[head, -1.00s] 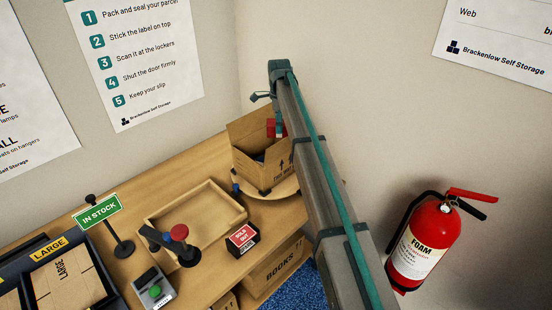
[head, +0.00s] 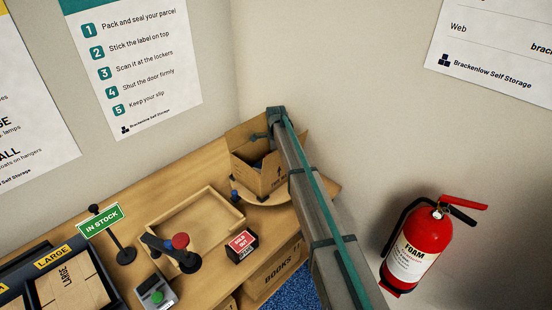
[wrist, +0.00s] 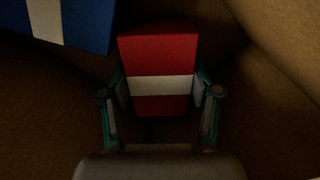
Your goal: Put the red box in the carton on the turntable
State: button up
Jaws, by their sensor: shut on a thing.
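In the wrist view the red box (wrist: 158,60) with a white band sits between the two fingers of my gripper (wrist: 160,98), which is shut on it. Brown cardboard walls surround it, so it is inside the carton. A blue box (wrist: 75,22) with a pale band lies at the upper left of that view, beside the red box. In the head view the open carton (head: 271,181) stands on the round wooden turntable (head: 253,196) with its flaps up. My arm reaches over it from the right, and my gripper's fingertips and the red box are hidden there. Whether the red box touches the carton floor is unclear.
An empty wooden tray (head: 165,212) lies left of the turntable. A small red "SOLD OUT" sign (head: 242,242) stands in front. A green "IN STOCK" sign (head: 101,219) stands farther left. A fire extinguisher (head: 418,248) is on the right; walls close the corner behind.

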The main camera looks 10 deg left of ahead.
jog(key=shift+f, duration=0.15)
jog(key=o, duration=1.2)
notch_tip(320, 180, up, 12)
jog(key=b, duration=0.3)
jog(key=shift+b, duration=0.3)
jog(key=shift+s, duration=0.1)
